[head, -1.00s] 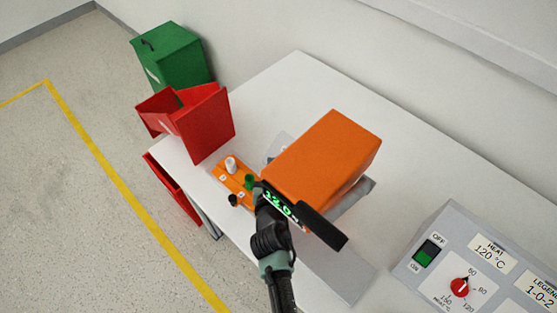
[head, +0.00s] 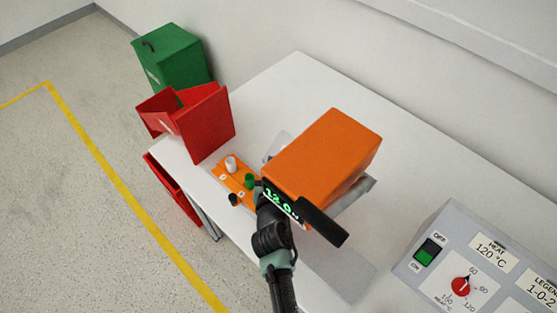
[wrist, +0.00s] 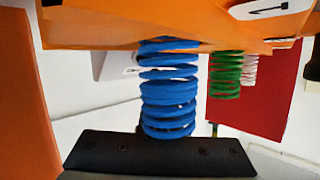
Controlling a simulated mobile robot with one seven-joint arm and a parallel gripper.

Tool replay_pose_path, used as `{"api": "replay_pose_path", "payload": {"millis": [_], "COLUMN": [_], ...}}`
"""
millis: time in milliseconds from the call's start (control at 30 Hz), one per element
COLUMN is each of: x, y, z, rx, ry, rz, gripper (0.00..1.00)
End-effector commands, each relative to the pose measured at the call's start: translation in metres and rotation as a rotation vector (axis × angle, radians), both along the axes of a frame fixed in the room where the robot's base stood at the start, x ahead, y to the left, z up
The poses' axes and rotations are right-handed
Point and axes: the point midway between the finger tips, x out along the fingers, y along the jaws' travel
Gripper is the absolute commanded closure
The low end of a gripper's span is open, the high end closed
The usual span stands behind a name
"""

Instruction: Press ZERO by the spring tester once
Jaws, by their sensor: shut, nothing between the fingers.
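The spring tester (head: 325,155) is an orange box on the white table, with a lit green readout (head: 282,203) that seems to read about 12.0 and a long black bar (head: 322,222). No ZERO marking is readable in either view. My gripper (head: 262,190) is at the tester's near left corner, beside the readout, small and dark; its fingertips are hard to make out. It is shut and empty. I cannot tell whether it touches the tester. The wrist view shows a blue spring (wrist: 168,95) close up, against orange panels.
An orange plate (head: 218,177) with white, green and black pieces lies left of the gripper. Red bins (head: 205,125) and a green box (head: 172,55) stand farther left. A grey heat panel (head: 475,265) is at right. Green (wrist: 226,75) and white springs show in the wrist view.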

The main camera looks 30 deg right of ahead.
Motion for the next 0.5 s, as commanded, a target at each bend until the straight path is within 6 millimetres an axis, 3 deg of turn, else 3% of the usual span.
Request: {"api": "replay_pose_path", "payload": {"millis": [33,500], "x": [-0.0040,-0.0041], "y": [-0.0051,-0.0107], "z": [-0.0078,-0.0131], "rx": [-0.004,-0.008], "ry": [0.014,0.018], "rz": [-0.009,-0.013], "gripper": [1.00,1.00]}}
